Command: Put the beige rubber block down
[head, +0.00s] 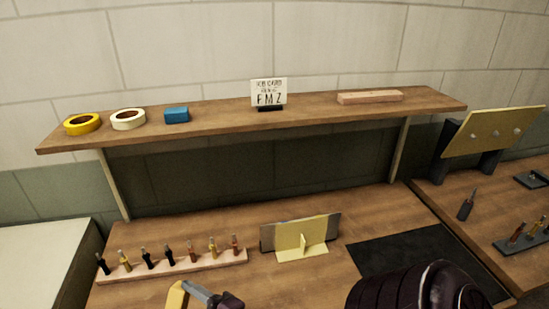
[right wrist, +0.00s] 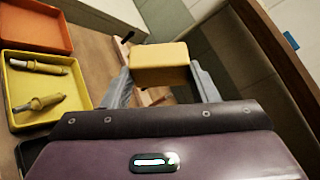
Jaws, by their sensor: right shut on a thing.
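The beige rubber block (right wrist: 160,60) is yellowish and box-shaped. In the right wrist view it sits between the two grey fingers of my right gripper (right wrist: 163,80), which is shut on it. In the head view part of the block (head: 177,295) shows at the bottom edge, with a grey finger beside it, in front of the wooden tool rack (head: 205,263). The block's underside is hidden, so I cannot tell whether it touches the bench. My left gripper is not in view.
The rack holds several upright tools. A yellow bracket (head: 302,240) stands right of it, then a black mat (head: 400,252). The shelf (head: 215,122) above carries tape rolls, a blue block (head: 177,115) and a sign. Orange (right wrist: 35,30) and yellow trays (right wrist: 20,112) lie left in the wrist view.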

